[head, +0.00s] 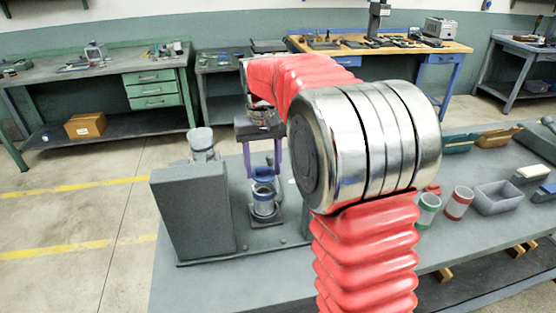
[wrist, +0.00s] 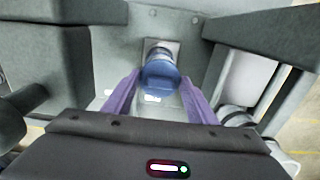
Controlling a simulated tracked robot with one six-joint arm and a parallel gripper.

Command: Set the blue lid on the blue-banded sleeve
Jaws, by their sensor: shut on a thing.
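My gripper (head: 262,174) points down with its two purple fingers closed on the sides of the blue lid (head: 262,176). In the wrist view the lid (wrist: 161,75) sits between the fingertips. The blue-banded sleeve (head: 263,207) stands upright on a small dark base plate of the grey machine, directly below the lid. In the wrist view the lid covers most of the sleeve, and only a pale part (wrist: 158,53) shows beyond it. Whether the lid touches the sleeve's rim I cannot tell.
The grey machine housing (head: 192,215) stands close left of the sleeve. To the right on the bench are a green-banded sleeve (head: 428,210), a red-banded sleeve (head: 458,203) and a grey bin (head: 498,199). My red arm hides the bench middle.

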